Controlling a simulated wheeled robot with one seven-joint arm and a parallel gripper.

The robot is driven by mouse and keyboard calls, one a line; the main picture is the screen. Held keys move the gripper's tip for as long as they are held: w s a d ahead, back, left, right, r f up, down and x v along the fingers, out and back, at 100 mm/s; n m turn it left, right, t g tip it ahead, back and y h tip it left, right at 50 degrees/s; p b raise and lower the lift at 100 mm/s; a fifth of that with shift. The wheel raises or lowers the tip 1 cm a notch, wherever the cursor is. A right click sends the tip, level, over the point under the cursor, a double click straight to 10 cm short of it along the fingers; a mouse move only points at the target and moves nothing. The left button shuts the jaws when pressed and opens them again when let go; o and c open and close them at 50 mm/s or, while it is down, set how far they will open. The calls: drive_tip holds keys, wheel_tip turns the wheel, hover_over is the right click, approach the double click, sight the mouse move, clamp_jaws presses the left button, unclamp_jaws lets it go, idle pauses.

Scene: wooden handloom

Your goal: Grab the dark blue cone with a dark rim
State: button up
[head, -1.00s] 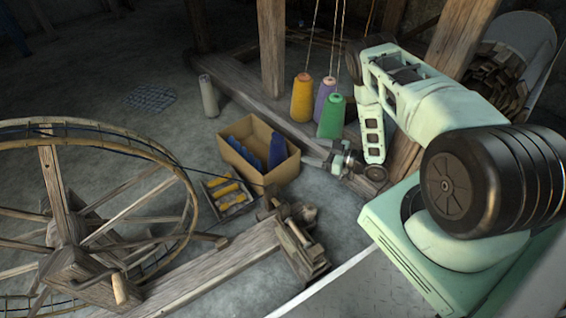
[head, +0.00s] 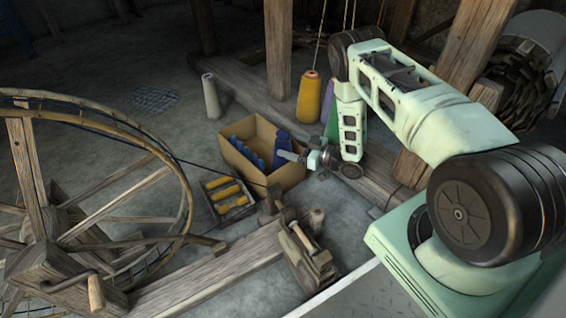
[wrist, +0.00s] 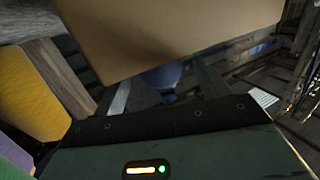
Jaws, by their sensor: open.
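A dark blue cone (head: 282,142) stands at the right side of an open cardboard box (head: 265,172), partly hidden by the box wall and my gripper. Its rim is too small to make out. My gripper (head: 288,156) is open, level with the box's right edge, its fingers pointing left toward the cone. In the wrist view, a blue rounded shape (wrist: 163,75) shows between the open fingers (wrist: 190,97), partly covered by the cardboard wall (wrist: 170,30). It looks apart from the fingers.
More blue pieces (head: 240,150) line the box's left side. A yellow cone (head: 309,98) and a green one (head: 331,120) stand behind my arm. A crate of yellow spools (head: 228,193), a wooden beam (head: 215,268) and a large spoked wheel (head: 120,190) are in front and left.

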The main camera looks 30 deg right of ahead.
sight(278, 140)
drive_tip(key=b+x, duration=0.3)
drive_tip(key=x, duration=0.1)
drive_tip(key=shift+s+r+b, duration=0.1)
drive_tip(key=shift+b, duration=0.2)
drive_tip(key=shift+w+a+r, duration=0.15)
drive_tip(key=shift+w+a, duration=0.2)
drive_tip(key=shift+w, duration=0.2)
clamp_jaws()
